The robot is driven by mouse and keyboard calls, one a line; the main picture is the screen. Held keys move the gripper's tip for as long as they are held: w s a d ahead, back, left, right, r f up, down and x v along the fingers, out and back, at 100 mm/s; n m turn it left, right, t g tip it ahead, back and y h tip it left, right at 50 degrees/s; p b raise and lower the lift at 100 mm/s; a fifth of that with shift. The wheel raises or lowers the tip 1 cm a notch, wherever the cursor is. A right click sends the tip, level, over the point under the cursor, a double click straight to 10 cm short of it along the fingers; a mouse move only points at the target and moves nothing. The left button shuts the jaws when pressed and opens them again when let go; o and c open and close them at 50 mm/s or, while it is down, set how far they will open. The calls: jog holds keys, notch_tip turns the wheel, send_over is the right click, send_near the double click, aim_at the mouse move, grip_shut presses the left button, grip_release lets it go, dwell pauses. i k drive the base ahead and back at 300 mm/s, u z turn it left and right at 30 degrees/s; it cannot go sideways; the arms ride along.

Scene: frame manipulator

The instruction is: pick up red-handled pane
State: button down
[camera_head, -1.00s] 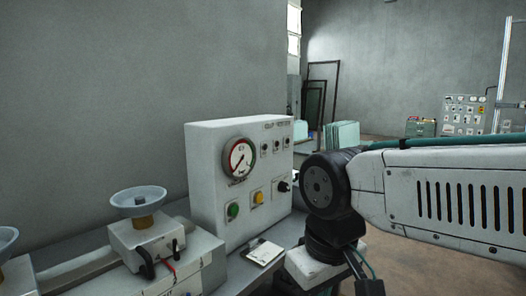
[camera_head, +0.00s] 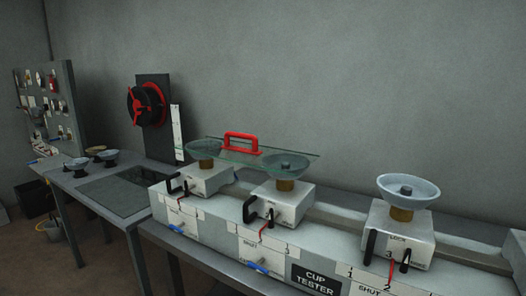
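A clear glass pane (camera_head: 264,157) with a red handle (camera_head: 241,142) on top lies roughly flat across two suction cups of the cup tester, the left cup (camera_head: 203,149) and the middle cup (camera_head: 286,165). The handle stands up near the middle of the pane, toward its back. My gripper is not in view.
The right cup (camera_head: 408,190) of the tester (camera_head: 221,226) is bare. Levers stick out at each cup's front. Left are a table (camera_head: 62,181) with small cups, a panel with a red-rimmed wheel (camera_head: 147,104) and a tool board (camera_head: 47,104). A wall stands close behind.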

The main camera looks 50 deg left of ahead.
aim_at(291, 163)
jog(key=u, duration=1.8)
